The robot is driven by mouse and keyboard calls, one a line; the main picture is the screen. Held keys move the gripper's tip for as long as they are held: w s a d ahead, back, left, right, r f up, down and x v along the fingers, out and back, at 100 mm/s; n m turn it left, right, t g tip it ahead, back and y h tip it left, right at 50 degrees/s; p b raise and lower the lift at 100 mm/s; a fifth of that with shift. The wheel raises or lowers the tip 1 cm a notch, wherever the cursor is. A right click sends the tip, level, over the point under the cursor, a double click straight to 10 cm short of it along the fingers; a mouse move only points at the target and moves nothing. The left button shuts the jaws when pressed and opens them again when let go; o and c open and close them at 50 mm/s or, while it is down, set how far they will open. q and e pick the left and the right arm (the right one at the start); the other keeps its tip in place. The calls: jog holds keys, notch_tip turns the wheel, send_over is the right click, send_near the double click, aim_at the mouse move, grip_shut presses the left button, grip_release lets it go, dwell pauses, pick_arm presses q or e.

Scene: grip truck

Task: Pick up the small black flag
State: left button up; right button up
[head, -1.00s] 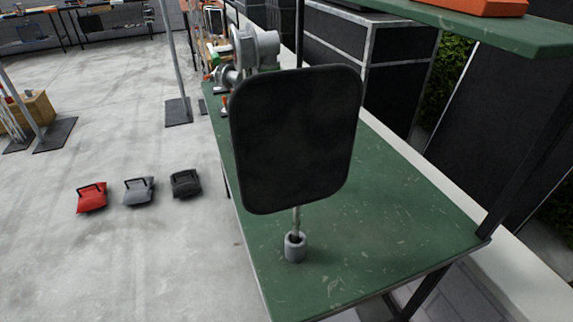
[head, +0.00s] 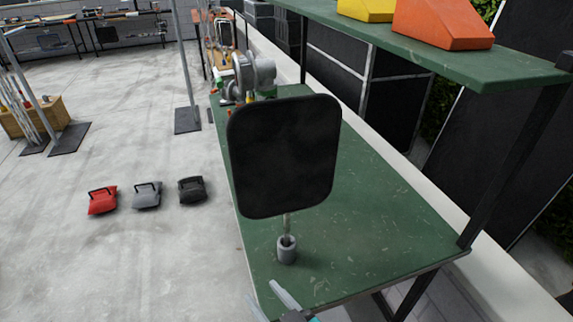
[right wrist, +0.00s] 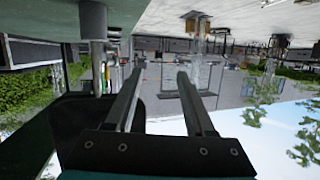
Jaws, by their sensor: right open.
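The small black flag (head: 284,155) is a dark panel with rounded corners on a thin metal rod. It stands upright, slightly tilted, with its rod in a grey cup-shaped holder (head: 287,250) on the green table. My right gripper (head: 264,293) is at the bottom edge of the head view, open and empty, in front of the holder and below the flag, apart from both. In the upside-down right wrist view, its open fingers (right wrist: 162,72) have nothing between them, and a dark panel (right wrist: 72,112), apparently the flag, shows at the left, partly hidden by the gripper. My left gripper is not in view.
The green table (head: 385,225) is mostly clear right of the flag. A green shelf (head: 440,62) above it holds yellow and orange wedges (head: 440,25). Grey clamp hardware (head: 255,75) stands behind. Red, grey and black bags (head: 147,195) lie on the floor at left.

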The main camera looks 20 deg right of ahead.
jog(key=d+r+m+t+h, duration=0.3)
jog(key=d+m+t+h, duration=0.1)
jog(key=d+h, duration=0.15)
jog(key=h, duration=0.1)
send_near(288, 222)
jog(key=shift+m, duration=0.3)
jog(key=w, duration=0.5)
jog(key=shift+w+a+r, duration=0.1)
jog(key=shift+w, duration=0.15)
jog(key=shift+w+d+b, duration=0.1)
jog(key=shift+w+d, duration=0.1)
jog(key=shift+w, duration=0.7)
jog(key=shift+w+d+b, duration=0.1)
jog(key=shift+w+d, duration=0.1)
jog(key=shift+w, duration=0.7)
jog(key=shift+w+d+b, duration=0.1)
jog(key=shift+w+d, duration=0.15)
jog(key=shift+w, duration=0.6)
grip_shut()
